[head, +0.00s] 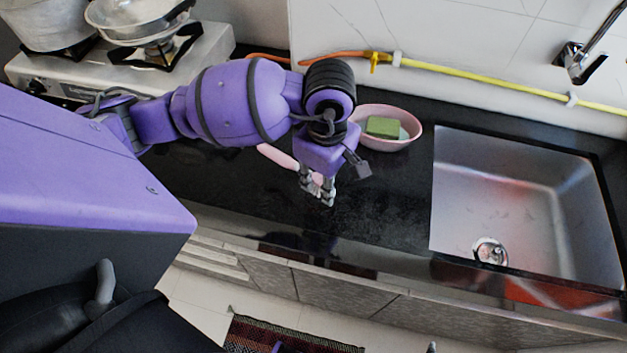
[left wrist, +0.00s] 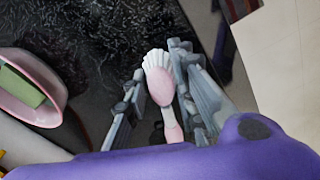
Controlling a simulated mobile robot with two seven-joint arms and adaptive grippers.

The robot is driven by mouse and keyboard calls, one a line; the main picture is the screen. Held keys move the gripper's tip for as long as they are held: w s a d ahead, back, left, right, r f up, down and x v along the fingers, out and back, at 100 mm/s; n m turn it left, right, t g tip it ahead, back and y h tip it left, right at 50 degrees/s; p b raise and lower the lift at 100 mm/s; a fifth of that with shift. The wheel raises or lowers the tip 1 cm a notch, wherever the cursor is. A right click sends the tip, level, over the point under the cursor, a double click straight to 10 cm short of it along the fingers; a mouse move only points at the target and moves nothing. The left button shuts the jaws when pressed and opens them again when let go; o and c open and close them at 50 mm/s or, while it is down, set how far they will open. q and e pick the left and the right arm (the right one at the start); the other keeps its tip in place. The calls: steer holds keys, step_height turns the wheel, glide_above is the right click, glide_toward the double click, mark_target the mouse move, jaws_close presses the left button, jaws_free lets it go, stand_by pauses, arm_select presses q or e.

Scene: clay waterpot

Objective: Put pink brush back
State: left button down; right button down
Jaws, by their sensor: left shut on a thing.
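The pink brush (left wrist: 162,86) has a pale bristle end and a pink handle. It lies between the fingers of my left gripper (left wrist: 157,100), which is shut on it. In the head view, my left gripper (head: 318,193) is over the black counter, and the brush's pink handle (head: 277,156) sticks out to its left. The pink bowl (head: 392,141) stands on the counter to the right of and behind the gripper, apart from the brush. A green sponge (head: 383,127) is in the bowl. The bowl also shows at the left of the left wrist view (left wrist: 44,112). My right gripper is not in view.
A steel sink (head: 525,190) is set into the counter at the right, with a faucet (head: 580,60) above it. A gas stove (head: 120,75) with pots stands at the back left. A yellow hose (head: 480,75) runs along the wall. The counter (head: 385,210) in front of the bowl is clear.

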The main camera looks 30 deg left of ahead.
arm_select(q)
glide_above(316, 194)
steer(key=f, duration=0.4)
steer(key=shift+s+d+f, duration=0.15)
steer(key=shift+d+f, duration=0.05)
steer(key=shift+f, duration=0.1)
steer(key=shift+a+f, duration=0.15)
steer(key=shift+f, duration=1.65)
steer(key=shift+f, duration=0.1)
steer(key=shift+f, duration=0.15)
steer(key=c, duration=1.5)
jaws_free()
steer(key=shift+o, duration=0.2)
step_height(316, 194, up, 12)
steer(key=shift+r, duration=0.25)
